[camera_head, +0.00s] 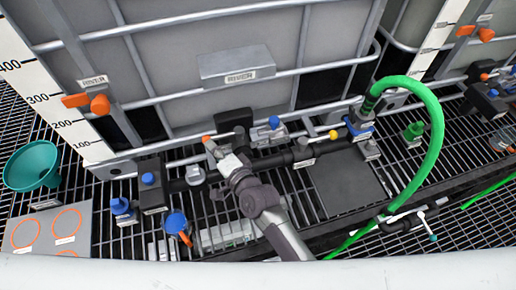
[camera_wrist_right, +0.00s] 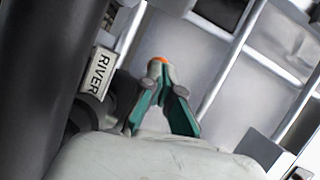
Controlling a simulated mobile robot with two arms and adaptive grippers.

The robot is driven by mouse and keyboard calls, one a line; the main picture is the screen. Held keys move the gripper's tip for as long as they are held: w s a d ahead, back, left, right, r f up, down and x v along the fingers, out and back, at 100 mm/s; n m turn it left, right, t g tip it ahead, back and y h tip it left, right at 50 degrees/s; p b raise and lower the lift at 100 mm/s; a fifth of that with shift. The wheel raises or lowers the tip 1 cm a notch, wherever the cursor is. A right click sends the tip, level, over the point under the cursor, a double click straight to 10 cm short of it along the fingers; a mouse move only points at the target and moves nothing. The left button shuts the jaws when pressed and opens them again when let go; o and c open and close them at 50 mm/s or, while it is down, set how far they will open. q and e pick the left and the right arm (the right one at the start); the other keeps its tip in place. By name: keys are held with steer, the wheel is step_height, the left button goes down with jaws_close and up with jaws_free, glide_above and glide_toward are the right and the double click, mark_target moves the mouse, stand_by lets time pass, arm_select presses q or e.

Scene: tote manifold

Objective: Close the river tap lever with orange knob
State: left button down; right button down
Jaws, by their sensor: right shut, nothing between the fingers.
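The small orange knob (camera_head: 206,138) shows just past the tips of my right gripper (camera_head: 222,157), in front of the tank's lower rail. In the right wrist view the orange knob (camera_wrist_right: 161,60) lies at the tips of my right gripper (camera_wrist_right: 160,72). The green-lined fingers meet at their tips with nothing held between them. I cannot tell whether they touch the knob. The lever under the knob is mostly hidden by the gripper. A RIVER label (camera_wrist_right: 101,73) stands left of the fingers in the wrist view. My left gripper is not in view.
A black pipe manifold (camera_head: 275,160) with blue-handled valves runs along the grating. A green hose (camera_head: 437,125) arches at the right. The grey tank (camera_head: 170,65) stands behind. A teal funnel (camera_head: 32,165) and a panel with orange circles (camera_head: 47,228) are at the left.

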steer(key=shift+w+r, duration=0.15)
steer(key=shift+r, duration=0.15)
steer(key=v, duration=1.2)
steer(key=shift+f, duration=0.35)
steer(key=shift+d, duration=0.1)
